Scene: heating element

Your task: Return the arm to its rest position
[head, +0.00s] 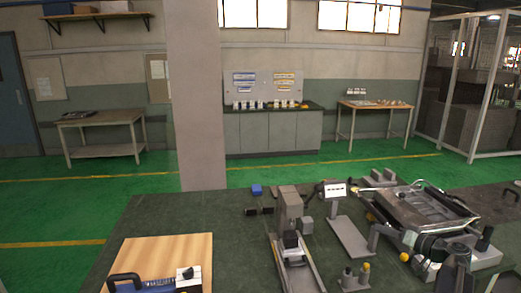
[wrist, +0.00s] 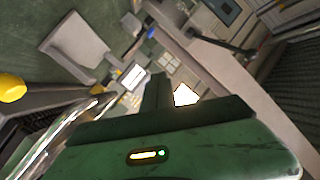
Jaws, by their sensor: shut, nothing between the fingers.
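My gripper (wrist: 157,92) shows in the wrist view as dark fingers together above its green body, with a small orange light on it. It is shut and nothing shows between the fingers. It appears to be above the green workbench (head: 165,215), pointing out over the bench equipment. In the head view, dark jointed parts at the lower right look like my arm, but I cannot make out the fingertips there.
A metal-framed fixture (head: 425,205) stands at the right of the bench. A unit with a white display (head: 335,190) and flat plate stands left of it, near a press-like stand (head: 290,212). A wooden board (head: 165,252) lies front left. The bench's back left is clear.

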